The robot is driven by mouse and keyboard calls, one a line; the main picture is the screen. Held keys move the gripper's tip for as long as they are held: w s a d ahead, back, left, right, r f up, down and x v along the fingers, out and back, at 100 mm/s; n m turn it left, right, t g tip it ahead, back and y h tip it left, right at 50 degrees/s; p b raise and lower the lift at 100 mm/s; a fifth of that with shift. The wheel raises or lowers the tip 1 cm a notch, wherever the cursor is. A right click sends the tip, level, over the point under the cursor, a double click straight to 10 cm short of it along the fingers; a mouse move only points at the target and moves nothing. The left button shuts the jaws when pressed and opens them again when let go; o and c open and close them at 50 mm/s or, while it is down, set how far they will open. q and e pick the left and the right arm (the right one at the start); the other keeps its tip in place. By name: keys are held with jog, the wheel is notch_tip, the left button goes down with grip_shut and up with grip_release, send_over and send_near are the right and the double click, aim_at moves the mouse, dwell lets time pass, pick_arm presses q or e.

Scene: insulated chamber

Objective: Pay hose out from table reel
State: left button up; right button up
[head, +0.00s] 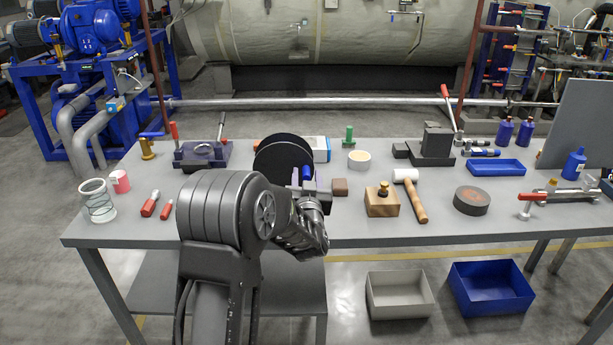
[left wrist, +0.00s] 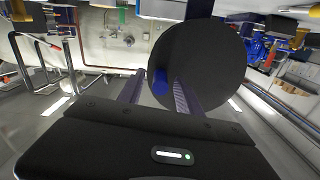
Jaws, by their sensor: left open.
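The table reel shows in the head view as a black disc (head: 283,152) standing upright on the grey table, partly behind my left arm. In the left wrist view its round black face (left wrist: 208,60) fills the upper middle. A small blue piece (left wrist: 160,82) shows against the disc, between my left fingers in the picture; whether it is the hose end or a handle I cannot tell. My left gripper (left wrist: 157,92) is open, its two fingers apart in front of the disc. In the head view it (head: 309,188) is just right of the reel. My right gripper is not in view.
Right of the reel are a small brown block (head: 339,187), a wooden block (head: 382,202) and a mallet (head: 411,195). A dark clamp-like fixture (head: 203,154) stands at left. A blue tray (head: 495,167) lies at right. The front table strip at centre right is clear.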

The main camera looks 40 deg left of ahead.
pick_arm(q)
grip_shut()
dwell(0.4)
dwell(1.0)
